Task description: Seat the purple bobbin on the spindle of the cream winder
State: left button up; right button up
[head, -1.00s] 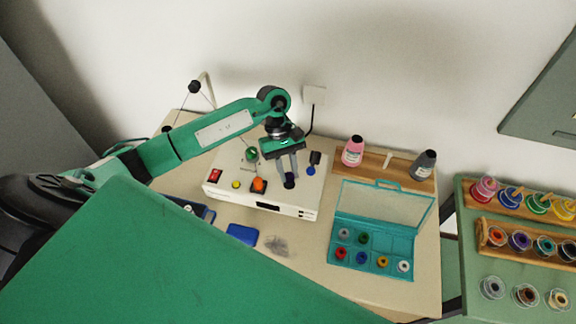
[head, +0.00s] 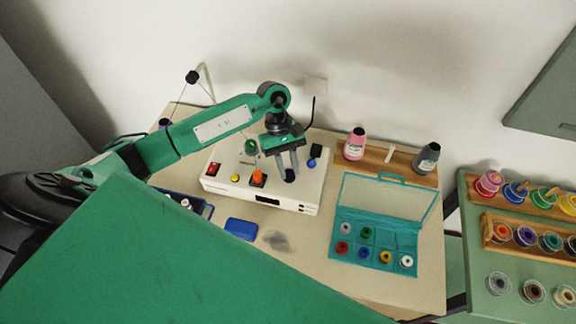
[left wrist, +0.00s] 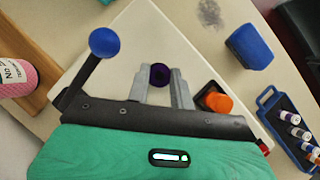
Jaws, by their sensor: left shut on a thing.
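In the head view the bobbin (head: 290,176) is a small dark shape at the fingertips. The spindle is hidden, so I cannot tell whether the bobbin is around it or above it. My right gripper is not in view.
A teal bobbin case (head: 375,266) lies open to the right. Pink (head: 354,146) and grey (head: 427,158) bottles stand behind it. A blue block (head: 241,228) and a blue tray (left wrist: 285,128) lie in front of the winder. A green shelf (head: 520,308) with spools is at far right.

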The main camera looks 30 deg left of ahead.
pick_arm(q)
jog(key=o, duration=1)
jog(key=b+v, duration=0.5)
jog(key=v, duration=0.9)
jog(key=shift+f, duration=0.1)
